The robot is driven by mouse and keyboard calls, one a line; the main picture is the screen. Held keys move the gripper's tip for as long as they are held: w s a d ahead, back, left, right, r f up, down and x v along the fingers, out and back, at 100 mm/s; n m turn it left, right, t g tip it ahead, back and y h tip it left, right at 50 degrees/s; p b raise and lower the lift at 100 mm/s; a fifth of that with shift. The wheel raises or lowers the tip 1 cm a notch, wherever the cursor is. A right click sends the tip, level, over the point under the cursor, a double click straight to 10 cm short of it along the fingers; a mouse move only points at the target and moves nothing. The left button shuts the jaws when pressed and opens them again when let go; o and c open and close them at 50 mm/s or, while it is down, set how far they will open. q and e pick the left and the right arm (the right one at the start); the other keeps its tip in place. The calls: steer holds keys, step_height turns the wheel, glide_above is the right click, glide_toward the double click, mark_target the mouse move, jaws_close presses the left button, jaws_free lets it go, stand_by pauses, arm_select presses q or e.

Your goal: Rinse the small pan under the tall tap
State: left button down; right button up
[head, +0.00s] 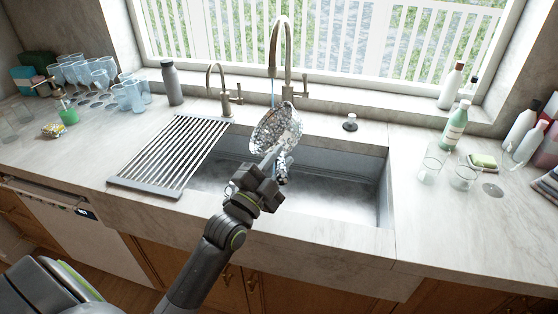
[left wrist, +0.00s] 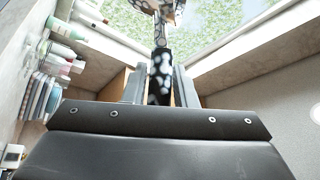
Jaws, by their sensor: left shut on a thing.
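The small pan (head: 275,127) is held tilted above the sink (head: 340,170), its surface covered in white and grey patches that look like suds or water. The tall tap (head: 283,45) stands behind it, and a thin blue stream of water comes down from its spout to the pan's upper edge. My left gripper (head: 262,186) is shut on the pan's handle, over the sink's front half. In the left wrist view the dark handle (left wrist: 160,78) with white spots lies between the fingers, and part of the pan shows at the top edge. My right gripper is in no view.
A roll-up drying rack (head: 178,152) covers the sink's left side. A smaller tap (head: 212,85) and a grey bottle (head: 172,84) stand behind it. Glasses (head: 433,165) and a green-white bottle (head: 455,127) stand right of the sink. Several blue glasses crowd the far left counter.

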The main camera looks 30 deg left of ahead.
mark_target(276, 145)
arm_select(q)
steer(key=shift+r, duration=0.1)
steer(key=shift+s, duration=0.1)
steer(key=shift+w+a+r, duration=0.15)
steer(key=shift+w, duration=0.15)
steer(key=shift+w+a+p, duration=0.45)
steer(key=shift+w+a, duration=0.2)
steer(key=shift+w, duration=0.25)
steer(key=shift+w+a, duration=0.45)
steer(key=shift+w, duration=0.2)
steer(key=shift+w+a, duration=0.4)
steer(key=shift+w, duration=0.2)
steer(key=shift+w+a, duration=0.6)
steer(key=shift+w, duration=0.3)
steer(key=shift+w+a+b, duration=0.45)
steer(key=shift+w+a, duration=0.1)
steer(key=shift+w, duration=0.25)
